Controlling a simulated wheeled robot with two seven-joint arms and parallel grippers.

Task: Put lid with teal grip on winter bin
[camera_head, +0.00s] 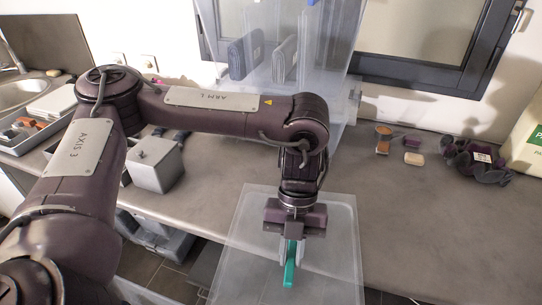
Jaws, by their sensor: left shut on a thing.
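The lid (333,232) is a clear, see-through flat panel in the lower middle, at the front edge of the counter. Its teal grip (290,270) stands up from it. My left gripper (290,252) points down and is shut on the teal grip; its fingers hide part of the grip. A tall clear bin (340,62) with dark folded things inside stands at the back, behind my left arm. I see no readable label on it, so I cannot tell whether it is the winter bin. My right gripper is not in view.
A grey box (155,165) stands on the counter (420,225) at left, beyond my arm. Small items, a pale soap-like block (414,158) and a dark purple petal-shaped object (478,163) lie at back right. The counter's right front is clear. A dark-framed window is behind.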

